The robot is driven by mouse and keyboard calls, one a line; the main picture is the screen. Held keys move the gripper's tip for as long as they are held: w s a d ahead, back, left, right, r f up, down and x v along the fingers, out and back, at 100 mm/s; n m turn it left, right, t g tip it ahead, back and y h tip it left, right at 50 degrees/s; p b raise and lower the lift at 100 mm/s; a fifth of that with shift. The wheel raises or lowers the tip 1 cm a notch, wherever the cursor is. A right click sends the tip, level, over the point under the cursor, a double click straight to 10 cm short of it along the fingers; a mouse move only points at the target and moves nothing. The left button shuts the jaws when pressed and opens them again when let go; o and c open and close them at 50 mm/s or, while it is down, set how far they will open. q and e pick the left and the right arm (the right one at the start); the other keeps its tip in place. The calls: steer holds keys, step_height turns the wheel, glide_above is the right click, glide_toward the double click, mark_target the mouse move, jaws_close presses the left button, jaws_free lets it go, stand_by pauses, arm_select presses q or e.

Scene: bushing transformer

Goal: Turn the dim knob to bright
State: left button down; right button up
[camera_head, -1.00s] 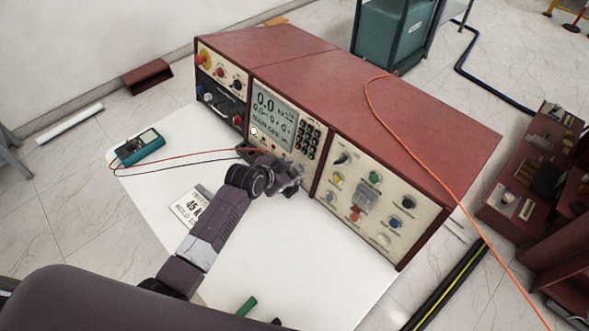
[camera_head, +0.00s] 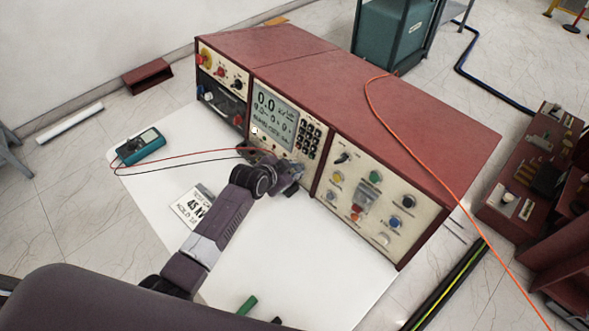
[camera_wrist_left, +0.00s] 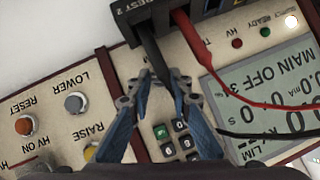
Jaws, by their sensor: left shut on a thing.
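My left gripper (camera_head: 290,172) comes in from the left and is at the lower edge of the console's middle panel. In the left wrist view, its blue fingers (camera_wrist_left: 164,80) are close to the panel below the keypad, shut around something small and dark. The dim knob is hidden between or behind the fingertips; I cannot read its marking or setting. My right gripper is not in view.
A black socket box (camera_wrist_left: 165,14) with red and black leads sits close to my fingers. The leads run to a teal meter (camera_head: 140,147) on the white table (camera_head: 300,265). Right of the gripper is a panel (camera_head: 370,205) with several coloured buttons. The table's front is mostly clear.

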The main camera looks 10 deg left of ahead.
arm_select(q)
steer(key=shift+m+t+y, duration=0.4)
steer(key=shift+m, duration=0.4)
steer(key=c, duration=1.8)
jaws_free()
steer(key=shift+o, duration=0.2)
steer(key=shift+s, duration=0.1)
steer(key=v, duration=1.2)
steer(key=shift+f, duration=0.1)
